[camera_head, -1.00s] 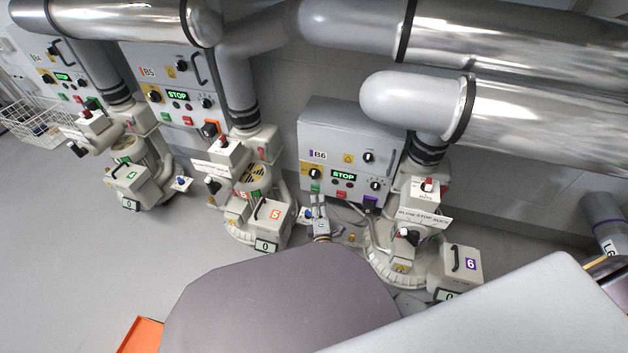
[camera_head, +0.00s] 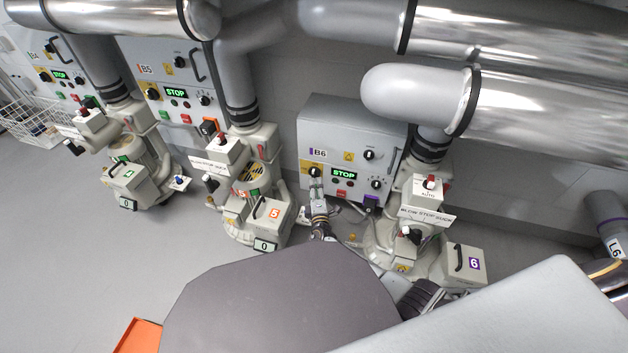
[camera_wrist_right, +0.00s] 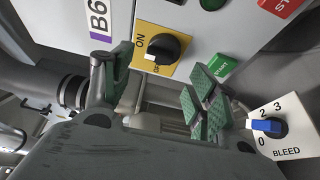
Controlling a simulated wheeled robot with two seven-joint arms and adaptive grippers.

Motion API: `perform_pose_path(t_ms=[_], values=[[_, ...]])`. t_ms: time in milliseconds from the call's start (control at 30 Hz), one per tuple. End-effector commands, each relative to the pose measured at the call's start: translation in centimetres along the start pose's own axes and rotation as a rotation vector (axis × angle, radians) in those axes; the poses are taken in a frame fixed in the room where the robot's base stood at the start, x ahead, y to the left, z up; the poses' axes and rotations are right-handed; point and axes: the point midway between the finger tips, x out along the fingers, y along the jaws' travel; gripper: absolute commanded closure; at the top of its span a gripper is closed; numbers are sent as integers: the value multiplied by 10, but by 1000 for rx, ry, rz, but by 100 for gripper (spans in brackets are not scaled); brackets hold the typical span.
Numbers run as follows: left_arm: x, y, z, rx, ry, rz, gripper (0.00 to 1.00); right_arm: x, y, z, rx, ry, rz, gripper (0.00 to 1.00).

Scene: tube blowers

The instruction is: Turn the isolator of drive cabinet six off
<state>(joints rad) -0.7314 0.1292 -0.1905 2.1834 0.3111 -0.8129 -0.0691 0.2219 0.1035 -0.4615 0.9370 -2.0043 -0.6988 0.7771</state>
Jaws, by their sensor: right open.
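Drive cabinet B6 (camera_head: 380,135) is a grey box on the wall with a green STOP display. Its isolator (camera_head: 314,172) is a black knob on a yellow plate at the cabinet's lower left. In the right wrist view the isolator knob (camera_wrist_right: 165,47) shows close up, with ON and OFF lettering; I cannot tell surely which its white mark points at. My right gripper (camera_head: 317,187) is just below and in front of the isolator. Its green-padded fingers (camera_wrist_right: 162,88) are spread and empty, apart from the knob. My left gripper is not in view.
A blue BLEED knob (camera_wrist_right: 269,126) is near the right finger. A green button (camera_wrist_right: 222,66) sits beside the isolator. Blower 6 (camera_head: 464,262) stands right of my gripper and blower 5 (camera_head: 270,216) left. Silver pipes (camera_head: 540,110) run above. Open floor lies at left.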

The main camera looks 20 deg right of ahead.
Motion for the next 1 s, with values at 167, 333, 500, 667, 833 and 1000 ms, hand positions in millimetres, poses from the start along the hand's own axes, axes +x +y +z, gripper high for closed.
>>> perform_pose_path(t_ms=[167, 333, 500, 667, 833, 1000], values=[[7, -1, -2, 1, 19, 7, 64, 19, 0, 0, 1, -1, 1, 41], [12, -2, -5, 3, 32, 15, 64, 35, 0, 0, 1, 0, 1, 41], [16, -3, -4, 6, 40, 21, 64, 49, -1, 0, 1, -1, 0, 41], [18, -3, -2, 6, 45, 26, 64, 57, 0, 0, 0, 0, 1, 41], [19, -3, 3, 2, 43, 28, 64, 61, 0, 0, 0, 0, 0, 41], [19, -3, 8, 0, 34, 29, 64, 62, 0, 0, 1, 0, 0, 41]])
